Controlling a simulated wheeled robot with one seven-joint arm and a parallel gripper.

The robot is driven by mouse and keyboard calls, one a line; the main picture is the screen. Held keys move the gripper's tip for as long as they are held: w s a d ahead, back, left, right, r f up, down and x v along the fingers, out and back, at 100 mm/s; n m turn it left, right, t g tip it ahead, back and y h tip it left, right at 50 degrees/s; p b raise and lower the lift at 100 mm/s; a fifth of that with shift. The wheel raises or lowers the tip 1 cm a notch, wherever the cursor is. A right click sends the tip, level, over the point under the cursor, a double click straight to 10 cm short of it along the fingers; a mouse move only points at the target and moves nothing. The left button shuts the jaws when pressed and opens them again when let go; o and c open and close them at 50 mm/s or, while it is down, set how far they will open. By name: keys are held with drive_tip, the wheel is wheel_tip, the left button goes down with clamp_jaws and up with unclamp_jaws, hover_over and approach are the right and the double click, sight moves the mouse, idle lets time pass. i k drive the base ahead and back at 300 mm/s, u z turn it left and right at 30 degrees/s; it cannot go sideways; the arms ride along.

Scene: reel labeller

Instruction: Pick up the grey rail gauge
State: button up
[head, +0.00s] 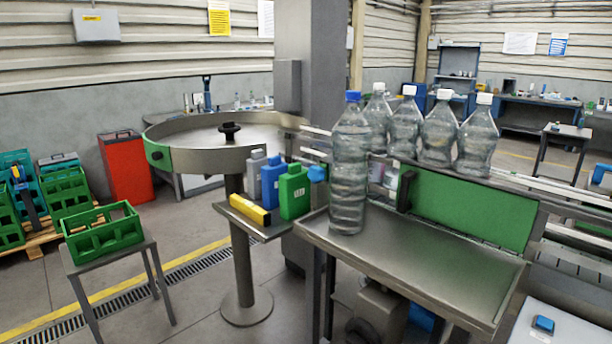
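I cannot make out a grey rail gauge for certain in the head view. A dark grey upright piece (405,191) stands at the left end of the green panel, at the back of the steel table; I cannot tell whether it is the gauge. A yellow block with a dark end (250,209) lies on a small steel shelf, in front of a grey canister (257,167), a blue canister (273,182) and a green canister (294,192). My gripper is not in view.
A large clear bottle with a blue cap (349,170) stands at the steel table's (430,262) back left. Several white-capped bottles (440,131) stand behind it. The table's front is clear. A green crate (103,234) sits on a stand at left, beside open floor.

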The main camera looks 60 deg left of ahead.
sight(258, 161)
drive_tip(key=u, duration=3.05)
drive_tip(key=i, duration=1.75)
drive_tip(key=z, duration=0.4)
drive_tip(key=i, duration=0.85)
drive_tip(key=z, duration=0.55)
